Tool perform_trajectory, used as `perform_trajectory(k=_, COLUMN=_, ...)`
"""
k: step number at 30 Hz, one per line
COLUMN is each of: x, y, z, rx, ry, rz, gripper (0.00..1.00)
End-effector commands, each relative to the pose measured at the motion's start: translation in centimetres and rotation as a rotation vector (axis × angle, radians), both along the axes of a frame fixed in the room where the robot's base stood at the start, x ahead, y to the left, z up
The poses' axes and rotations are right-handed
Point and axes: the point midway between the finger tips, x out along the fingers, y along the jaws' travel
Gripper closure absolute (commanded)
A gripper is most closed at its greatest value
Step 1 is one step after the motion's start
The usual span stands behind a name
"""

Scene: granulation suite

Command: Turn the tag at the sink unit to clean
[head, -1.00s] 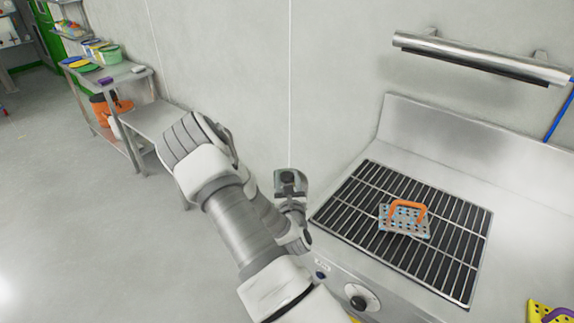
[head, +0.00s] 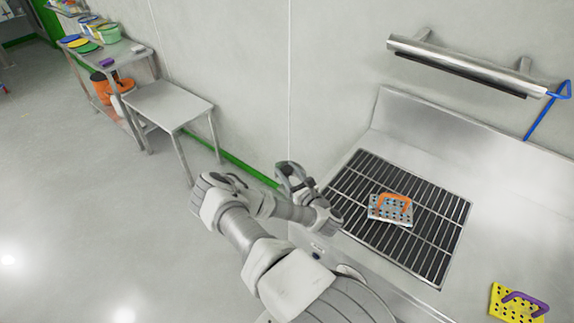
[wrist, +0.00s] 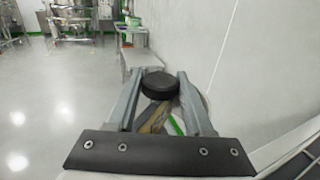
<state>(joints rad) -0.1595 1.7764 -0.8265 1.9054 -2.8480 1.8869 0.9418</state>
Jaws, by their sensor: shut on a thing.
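The steel sink unit (head: 480,235) with a slatted grate (head: 430,255) fills the right of the head view. A small dark-and-light label or control (head: 318,248) shows on its front edge, partly behind my arm; I cannot tell whether it is the tag. No tag reading clean is legible. My gripper (head: 289,177) is in front of the wall, left of the grate's far corner. In the wrist view my gripper (wrist: 159,72) is shut on a dark round thing (wrist: 160,85) with a tan part below it; I cannot tell what it is.
A perforated block with an orange handle (head: 390,208) lies on the grate, and a yellow one with a purple handle (head: 517,303) lies at lower right. A steel rail (head: 465,65) is on the wall. A low steel table (head: 170,105) stands left; the floor there is clear.

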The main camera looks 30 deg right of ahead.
Motion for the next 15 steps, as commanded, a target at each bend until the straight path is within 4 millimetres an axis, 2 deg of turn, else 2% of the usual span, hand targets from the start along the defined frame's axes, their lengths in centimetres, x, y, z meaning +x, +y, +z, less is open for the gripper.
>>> perform_trajectory(k=15, x=0.05, y=0.0, z=0.13, rx=-0.001, ry=-0.003, rz=0.159, gripper=1.0)
